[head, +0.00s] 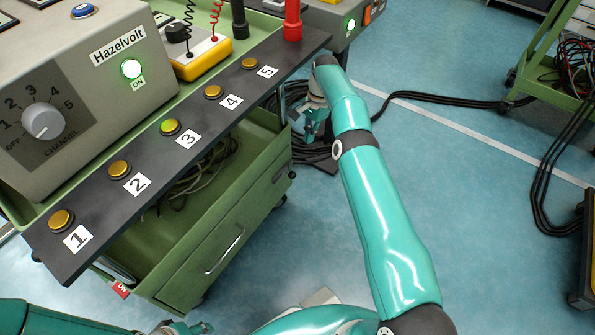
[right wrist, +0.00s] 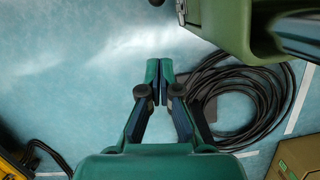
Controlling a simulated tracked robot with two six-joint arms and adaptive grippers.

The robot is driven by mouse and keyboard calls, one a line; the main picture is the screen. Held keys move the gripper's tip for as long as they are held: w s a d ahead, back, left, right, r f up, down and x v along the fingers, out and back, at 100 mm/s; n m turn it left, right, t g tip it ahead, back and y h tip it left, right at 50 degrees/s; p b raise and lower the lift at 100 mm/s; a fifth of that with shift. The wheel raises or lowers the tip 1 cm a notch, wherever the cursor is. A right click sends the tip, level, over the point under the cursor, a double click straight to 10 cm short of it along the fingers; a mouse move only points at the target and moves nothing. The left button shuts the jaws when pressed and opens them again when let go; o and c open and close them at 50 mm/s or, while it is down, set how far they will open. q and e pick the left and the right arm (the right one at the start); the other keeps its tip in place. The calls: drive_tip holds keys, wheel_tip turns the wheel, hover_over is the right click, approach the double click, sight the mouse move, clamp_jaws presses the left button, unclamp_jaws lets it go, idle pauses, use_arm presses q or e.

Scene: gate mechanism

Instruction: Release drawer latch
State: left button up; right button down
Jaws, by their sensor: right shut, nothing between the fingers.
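The green cart's drawer front (head: 200,265) has a pale bar handle (head: 224,250) and faces the lower right in the head view. I cannot make out a latch for certain; a small red tag with white letters (head: 121,289) is at the cart's lower left corner. My right gripper (head: 309,128) is shut and empty, beyond the cart's right end and apart from the drawer handle. In the right wrist view its fingertips (right wrist: 160,68) are together above the floor. My left gripper (head: 185,327) is partly cut off at the bottom edge, below the cart; its jaw opening is unclear.
The grey Hazelvolt box (head: 100,100) has a channel knob (head: 43,121). Black cables (right wrist: 245,95) lie coiled on the floor near my right gripper. Open floor (head: 470,220) is at right.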

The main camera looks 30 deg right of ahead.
sight(289, 174)
use_arm(q)
drive_tip(key=shift+a+f+b, duration=0.2)
drive_tip(key=shift+f+b, duration=1.7)
use_arm(e)
drive_tip(key=s+a+f, duration=0.2)
drive_tip(key=a+f, duration=0.3)
drive_tip(key=f, duration=0.5)
